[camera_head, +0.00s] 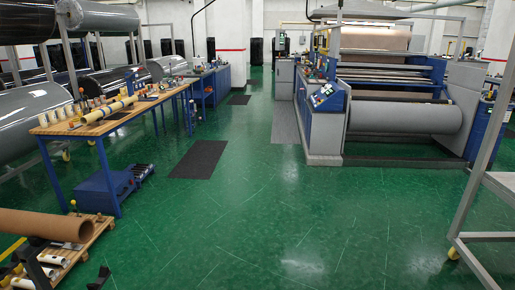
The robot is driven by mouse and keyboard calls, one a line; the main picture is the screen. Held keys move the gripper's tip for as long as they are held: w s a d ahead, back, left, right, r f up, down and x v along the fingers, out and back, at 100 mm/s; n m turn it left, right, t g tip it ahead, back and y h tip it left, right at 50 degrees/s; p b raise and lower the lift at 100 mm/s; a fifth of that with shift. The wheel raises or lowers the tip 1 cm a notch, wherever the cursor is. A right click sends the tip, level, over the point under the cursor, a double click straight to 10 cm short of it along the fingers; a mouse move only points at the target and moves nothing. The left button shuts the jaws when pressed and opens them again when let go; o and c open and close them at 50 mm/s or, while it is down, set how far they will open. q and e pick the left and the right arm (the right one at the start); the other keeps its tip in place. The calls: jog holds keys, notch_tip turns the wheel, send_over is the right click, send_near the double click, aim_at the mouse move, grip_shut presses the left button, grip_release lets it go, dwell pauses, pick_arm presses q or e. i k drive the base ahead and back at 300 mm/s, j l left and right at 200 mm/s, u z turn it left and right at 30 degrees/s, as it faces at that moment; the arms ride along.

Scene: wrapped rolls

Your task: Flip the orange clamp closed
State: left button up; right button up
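I cannot make out an orange clamp for certain at this size. Small yellow-orange parts show on the low wooden pallet rack (92,238) at the lower left, too small to identify. A large brown roll (45,224) lies on that rack. A small dark object (99,278) shows at the bottom edge beside it, and I cannot tell what it is.
A workbench (60,128) with tools and a yellow tube stands at the left, a blue box (108,186) under it. A large roll machine (385,95) stands at the back right. A grey metal frame (490,180) is at the right edge. The green floor (270,215) between is clear.

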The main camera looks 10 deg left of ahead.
aim_at(82, 90)
jog(key=i+l+u, duration=0.1)
jog(key=i+u, duration=0.25)
jog(key=i, duration=1.5)
jog(key=i+j+u, duration=0.1)
jog(key=i+u, duration=0.25)
jog(key=i, duration=0.15)
jog(key=i+u, duration=0.3)
jog(key=i, duration=0.15)
jog(key=i+l+u, duration=0.15)
jog(key=i+u, duration=0.2)
jog(key=i, duration=0.15)
jog(key=i+l+u, duration=0.3)
jog(key=i, duration=0.15)
jog(key=i+j+u, duration=0.1)
jog(key=i+u, duration=0.2)
jog(key=i, duration=0.3)
jog(key=i+u, duration=0.35)
jog(key=i, duration=0.3)
